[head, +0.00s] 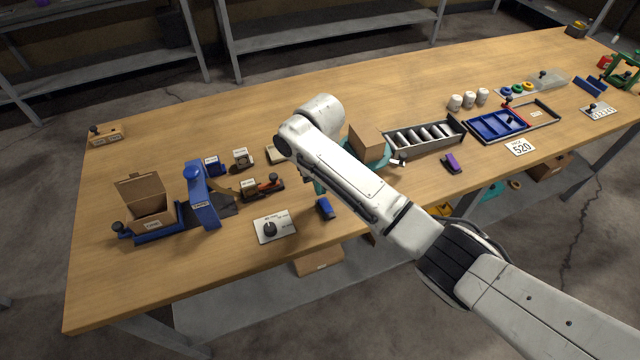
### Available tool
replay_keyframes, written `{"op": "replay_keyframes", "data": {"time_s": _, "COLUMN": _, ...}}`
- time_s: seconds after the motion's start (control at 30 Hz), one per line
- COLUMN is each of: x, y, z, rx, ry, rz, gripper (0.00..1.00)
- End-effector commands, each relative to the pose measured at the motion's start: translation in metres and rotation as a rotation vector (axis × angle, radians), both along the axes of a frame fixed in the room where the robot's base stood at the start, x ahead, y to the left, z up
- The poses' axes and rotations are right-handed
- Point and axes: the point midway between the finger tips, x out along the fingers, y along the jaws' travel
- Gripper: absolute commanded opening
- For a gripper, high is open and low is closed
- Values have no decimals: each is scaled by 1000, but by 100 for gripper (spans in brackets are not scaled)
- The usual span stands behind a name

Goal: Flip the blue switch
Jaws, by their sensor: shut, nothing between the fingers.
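A small blue block-shaped piece (325,208), which could be the blue switch, sits near the front edge of the table, just left of my arm. Its lever or position is too small to make out. A dark blue labelled box (211,165) stands farther back on the left, and I cannot tell whether it is a switch. My white arm crosses the middle of the head view from the lower right, its bend above the table.
A tall blue press-like device (200,195) and an open cardboard box (145,198) stand on the left. A dial plate (274,228) lies near the front edge. A slotted metal rack (425,137), a purple piece (451,162) and a blue tray (495,125) are to the right.

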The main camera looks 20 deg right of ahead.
Motion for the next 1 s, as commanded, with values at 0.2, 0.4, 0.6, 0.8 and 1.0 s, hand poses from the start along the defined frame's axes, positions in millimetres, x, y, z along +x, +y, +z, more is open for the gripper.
{"op": "replay_keyframes", "data": {"time_s": 0.2, "x": 3, "y": -2, "z": 31, "rx": 0, "ry": 0, "rz": -1, "gripper": 0}}
{"op": "replay_keyframes", "data": {"time_s": 0.4, "x": 13, "y": -3, "z": 59, "rx": 0, "ry": -6, "rz": 1, "gripper": 0}}
{"op": "replay_keyframes", "data": {"time_s": 0.6, "x": 23, "y": -3, "z": 99, "rx": 0, "ry": -4, "rz": 0, "gripper": 0}}
{"op": "replay_keyframes", "data": {"time_s": 0.8, "x": 28, "y": -3, "z": 124, "rx": 1, "ry": -1, "rz": 0, "gripper": 0}}
{"op": "replay_keyframes", "data": {"time_s": 1.0, "x": 29, "y": -3, "z": 133, "rx": 0, "ry": 0, "rz": -1, "gripper": 0}}
